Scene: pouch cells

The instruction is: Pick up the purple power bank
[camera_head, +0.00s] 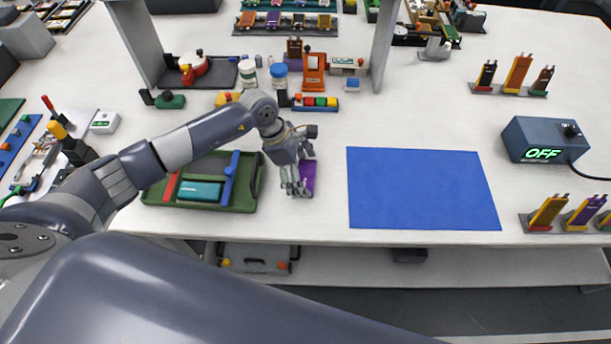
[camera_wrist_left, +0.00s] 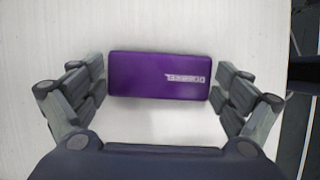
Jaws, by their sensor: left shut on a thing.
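The purple power bank (camera_head: 308,177) lies flat on the white table, between the green tray and the blue mat. In the head view my left gripper (camera_head: 297,190) is over it and hides part of it. In the left wrist view the power bank (camera_wrist_left: 160,76) lies crosswise between the two fingers of my left gripper (camera_wrist_left: 160,82), with a finger at each short end. The fingers are closed on these ends. I cannot tell whether it is lifted off the table. My right gripper is not in view.
A green tray (camera_head: 160,198) with a teal block and a blue bar stands just left of the power bank. A blue mat (camera_head: 420,190) lies to the right. A dark box reading OFF (camera_head: 540,140) stands farther right. Bottles and small coloured parts stand behind. The table's front edge is close.

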